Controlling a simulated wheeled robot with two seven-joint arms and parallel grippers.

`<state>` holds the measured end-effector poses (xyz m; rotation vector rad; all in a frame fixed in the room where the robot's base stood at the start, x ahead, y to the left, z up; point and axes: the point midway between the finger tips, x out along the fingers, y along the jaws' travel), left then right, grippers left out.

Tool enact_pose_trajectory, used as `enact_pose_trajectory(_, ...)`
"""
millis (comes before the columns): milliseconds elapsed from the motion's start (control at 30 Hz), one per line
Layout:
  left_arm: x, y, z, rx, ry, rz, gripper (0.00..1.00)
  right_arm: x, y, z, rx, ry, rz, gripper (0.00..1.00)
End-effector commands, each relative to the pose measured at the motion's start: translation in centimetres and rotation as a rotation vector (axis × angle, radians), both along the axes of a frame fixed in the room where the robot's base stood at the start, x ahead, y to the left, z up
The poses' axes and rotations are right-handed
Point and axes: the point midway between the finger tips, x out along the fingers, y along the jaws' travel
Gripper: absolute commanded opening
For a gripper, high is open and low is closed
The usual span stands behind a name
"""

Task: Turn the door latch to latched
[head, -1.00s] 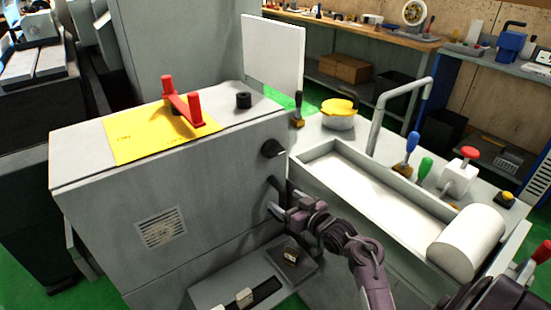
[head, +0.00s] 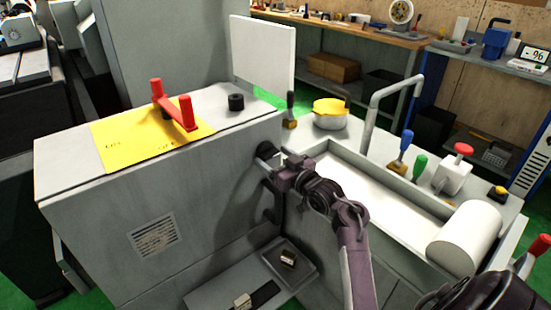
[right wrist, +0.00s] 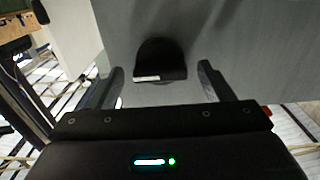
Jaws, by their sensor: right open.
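The door latch looks to be the black rounded knob (head: 265,150) on the front face of the grey cabinet (head: 110,235), near its right edge. In the right wrist view the knob (right wrist: 160,58) has a pale mark along its lower edge. My right gripper (head: 264,163) is at the knob and partly hides it in the head view. In the right wrist view its two fingers are apart, one to each side of the knob (right wrist: 162,72), with visible gaps. It does not grip the knob. My left gripper is not in view.
A dark door handle (head: 270,203) sits below the knob. To the right is a trough (head: 375,195) with a bent grey pipe (head: 375,115). A small tray (head: 300,270) lies below.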

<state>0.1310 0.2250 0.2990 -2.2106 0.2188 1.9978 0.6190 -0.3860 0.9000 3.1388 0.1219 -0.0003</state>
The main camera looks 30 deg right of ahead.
Motion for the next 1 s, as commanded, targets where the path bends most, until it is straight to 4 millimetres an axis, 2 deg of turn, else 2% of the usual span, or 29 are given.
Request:
enact_pose_trajectory(167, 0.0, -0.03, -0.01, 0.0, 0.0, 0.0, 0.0, -0.01, 0.0, -0.02, 0.0, 0.0, 0.0, 0.74)
enact_pose_trajectory(500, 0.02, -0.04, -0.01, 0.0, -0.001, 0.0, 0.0, -0.04, -0.01, -0.02, 0.0, 0.0, 0.0, 0.3)
enact_pose_trajectory(767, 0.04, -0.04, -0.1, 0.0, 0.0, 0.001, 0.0, -0.06, -0.01, -0.08, -0.025, -0.001, 0.0, 0.3)
enact_pose_trajectory(1000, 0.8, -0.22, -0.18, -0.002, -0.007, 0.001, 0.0, -0.04, -0.01, -0.1, -0.144, -0.01, 0.002, 0.3)
